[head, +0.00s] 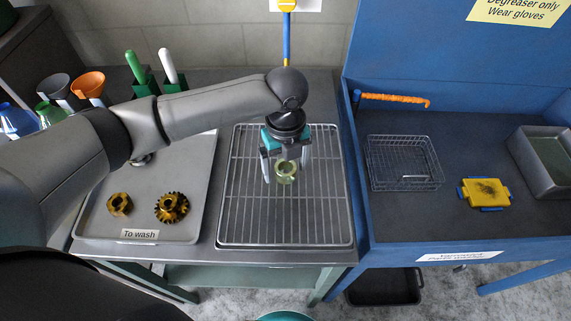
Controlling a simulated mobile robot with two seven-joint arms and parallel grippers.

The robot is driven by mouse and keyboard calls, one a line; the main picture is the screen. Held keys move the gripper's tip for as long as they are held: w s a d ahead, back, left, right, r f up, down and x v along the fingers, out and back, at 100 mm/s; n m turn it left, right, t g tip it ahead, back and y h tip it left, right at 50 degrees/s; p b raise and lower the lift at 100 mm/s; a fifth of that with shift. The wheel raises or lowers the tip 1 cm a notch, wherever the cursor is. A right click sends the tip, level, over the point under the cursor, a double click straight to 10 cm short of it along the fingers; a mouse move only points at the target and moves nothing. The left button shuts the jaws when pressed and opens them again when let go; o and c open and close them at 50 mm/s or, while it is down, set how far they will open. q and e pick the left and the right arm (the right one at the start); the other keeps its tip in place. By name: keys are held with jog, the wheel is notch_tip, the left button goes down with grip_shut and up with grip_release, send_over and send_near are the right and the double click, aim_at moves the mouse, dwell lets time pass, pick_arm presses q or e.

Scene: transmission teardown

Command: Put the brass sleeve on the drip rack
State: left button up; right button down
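The brass sleeve (286,172) is a short, pale brass ring over the middle of the drip rack (250,215), the wire grid on the bench. It seems to rest upright on the wires, though its contact is hard to tell from above. My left gripper (286,176) points down at it from above. Its two fingers stand apart on either side of the sleeve, with a small gap visible on each side, so it looks open. My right gripper is not in view.
Left of the rack, a grey tray (200,190) labelled "To wash" holds a brass nut-like part (120,205) and a brass gear (171,208). The rack around the sleeve is clear.

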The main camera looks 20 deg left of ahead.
aim_at(286, 168)
pick_arm(q)
notch_tip(286, 168, up, 12)
jog(key=p, duration=0.1)
jog(key=shift+r+p, duration=0.2)
jog(key=shift+p, duration=0.2)
jog(key=shift+s+f, duration=0.1)
dwell(0.5)
